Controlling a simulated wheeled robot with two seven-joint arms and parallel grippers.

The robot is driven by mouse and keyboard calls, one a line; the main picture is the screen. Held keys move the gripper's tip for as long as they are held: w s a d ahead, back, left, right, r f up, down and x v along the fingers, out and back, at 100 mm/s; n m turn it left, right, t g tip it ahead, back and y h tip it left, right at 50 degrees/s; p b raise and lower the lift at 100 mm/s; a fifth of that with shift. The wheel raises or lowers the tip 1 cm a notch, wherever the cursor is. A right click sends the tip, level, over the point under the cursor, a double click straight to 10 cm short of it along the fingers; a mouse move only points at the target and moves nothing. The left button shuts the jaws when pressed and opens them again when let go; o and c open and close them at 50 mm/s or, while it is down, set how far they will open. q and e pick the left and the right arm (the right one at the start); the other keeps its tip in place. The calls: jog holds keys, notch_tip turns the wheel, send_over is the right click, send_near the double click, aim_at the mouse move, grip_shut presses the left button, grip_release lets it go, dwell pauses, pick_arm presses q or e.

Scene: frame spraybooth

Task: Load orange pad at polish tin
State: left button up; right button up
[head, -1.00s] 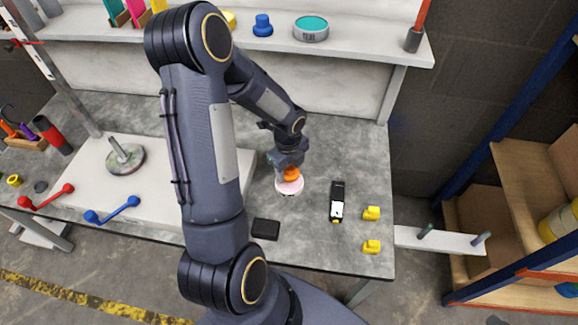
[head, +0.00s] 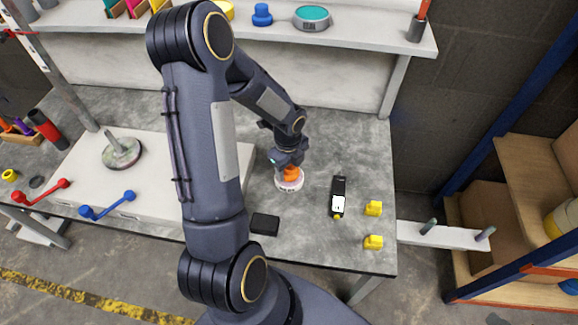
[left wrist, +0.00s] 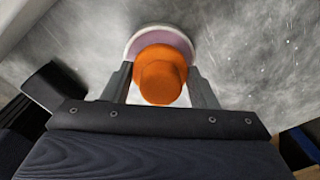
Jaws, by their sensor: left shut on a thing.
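The orange pad (head: 291,174) is between the fingers of my left gripper (head: 288,168), which is shut on it. In the left wrist view the orange pad (left wrist: 160,74) sits between the two fingertips, its round knob toward the camera. The polish tin (head: 289,185) is a round, white-rimmed tin on the grey table, directly below the pad. In the left wrist view the tin's pale rim (left wrist: 160,30) shows behind the pad. I cannot tell whether the pad touches the tin's contents. My right gripper is not in view.
A black block (head: 265,224) lies in front of the tin. A black handheld device (head: 338,197) and two yellow pieces (head: 373,208) lie to the right. A white board (head: 80,180) with a round metal stand (head: 121,153) is at left. A shelf (head: 350,35) runs behind.

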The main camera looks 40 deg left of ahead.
pick_arm(q)
jog(key=shift+f+b, duration=0.3)
jog(key=shift+f, duration=0.2)
dwell(1.2)
notch_tip(320, 180, up, 7)
jog(key=p, duration=0.6)
jog(key=shift+r, duration=0.1)
dwell(0.9)
